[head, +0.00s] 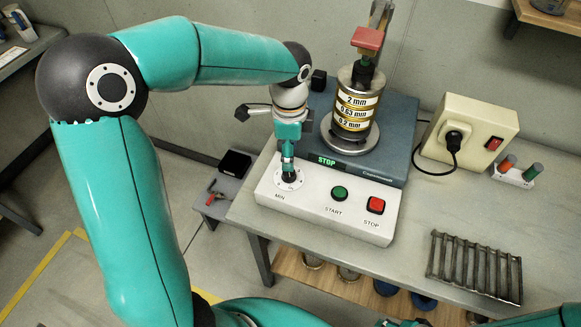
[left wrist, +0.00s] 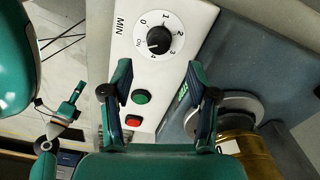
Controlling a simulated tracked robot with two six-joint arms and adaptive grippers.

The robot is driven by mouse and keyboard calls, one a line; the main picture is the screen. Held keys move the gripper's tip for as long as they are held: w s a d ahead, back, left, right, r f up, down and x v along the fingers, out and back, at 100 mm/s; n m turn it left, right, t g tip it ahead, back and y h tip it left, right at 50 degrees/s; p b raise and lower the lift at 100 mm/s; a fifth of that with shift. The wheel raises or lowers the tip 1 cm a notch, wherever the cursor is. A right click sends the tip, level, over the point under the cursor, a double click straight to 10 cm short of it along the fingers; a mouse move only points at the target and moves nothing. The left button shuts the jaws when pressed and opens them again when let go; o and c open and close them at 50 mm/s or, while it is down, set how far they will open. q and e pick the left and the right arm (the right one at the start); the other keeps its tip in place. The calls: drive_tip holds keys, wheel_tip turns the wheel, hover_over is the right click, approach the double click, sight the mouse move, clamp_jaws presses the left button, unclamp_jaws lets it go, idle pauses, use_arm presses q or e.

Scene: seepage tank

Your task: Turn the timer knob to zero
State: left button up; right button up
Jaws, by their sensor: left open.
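The black timer knob (left wrist: 159,40) sits on a round white dial marked 0 to 4, beside the "MIN" label on a white control panel (head: 330,205). A small light mark on the knob seems to point near the 4. In the head view the knob (head: 289,177) is partly hidden under my left gripper (head: 288,163), which points down just above it. In the left wrist view my left gripper (left wrist: 158,72) is open and empty, with the knob beyond its fingertips, apart from them. My right gripper is out of view.
The green START button (head: 340,193) and red STOP button (head: 375,205) are close by on the panel. A sieve stack (head: 354,115) stands on the blue-grey shaker (head: 385,140) behind. A metal rack (head: 476,265) lies at the right; the bench between is clear.

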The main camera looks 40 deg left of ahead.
sight(289, 174)
use_arm(q)
wheel_tip(289, 174, down, 7)
drive_tip(key=shift+r, duration=0.1)
idle(0.3)
